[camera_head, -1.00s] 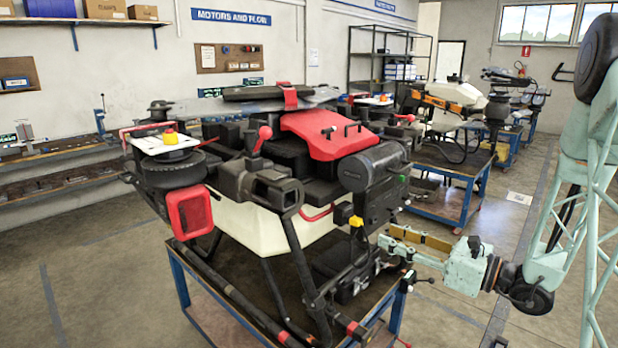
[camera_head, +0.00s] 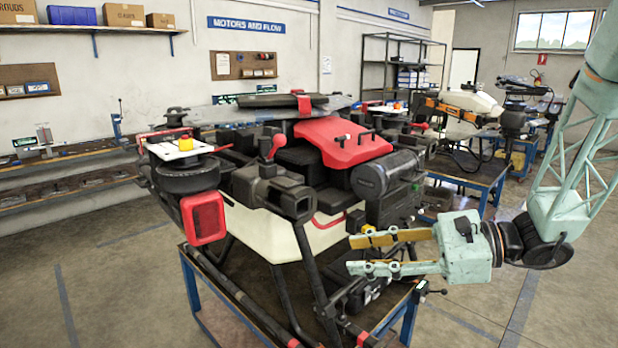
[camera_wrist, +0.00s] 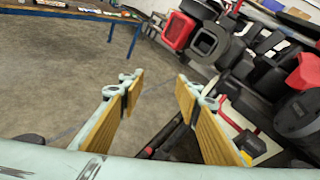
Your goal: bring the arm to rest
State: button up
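My gripper (camera_head: 360,254) is pale green with yellow finger pads. It is open, its two fingers spread apart with nothing between them. In the head view it is at the right, in front of the drone's right side, and its fingers point left. The wrist view also shows the open fingers (camera_wrist: 155,95), with floor and part of the drone behind them. The large spray drone (camera_head: 330,225) has a white body and a red top cover (camera_head: 343,143). I cannot tell from the head view how near the fingertips are to its body.
The drone stands on a blue-framed cart (camera_head: 408,322). A second drone (camera_head: 462,103) on another blue cart (camera_head: 481,178) stands behind. Wall shelves (camera_head: 85,28) and a long bench (camera_head: 70,155) line the left wall. Floor (camera_head: 470,325) is free at the lower right.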

jog(key=s+a+r+n+g+h, duration=0.1)
jog(key=s+n+g+h, duration=0.15)
jog(key=s, duration=0.45)
jog(key=s+a+n+g+h, duration=0.1)
jog(key=s+a+n, duration=0.1)
jog(key=s+n, duration=0.35)
jog(key=s+a+r+n+g+h, duration=0.1)
jog(key=s+g+h, duration=0.1)
jog(key=s, duration=0.6)
jog(key=s+d+r+n+t+h, duration=0.4)
jog(key=s+d+n+h, duration=0.4)
jog(key=s+d, duration=0.3)
jog(key=shift+d+r+n+t+h, duration=0.25)
jog(key=shift+d+t+h, duration=0.3)
jog(key=shift+d, duration=0.75)
jog(key=shift+o, duration=0.3)
jog(key=shift+s, duration=0.1)
dwell(0.4)
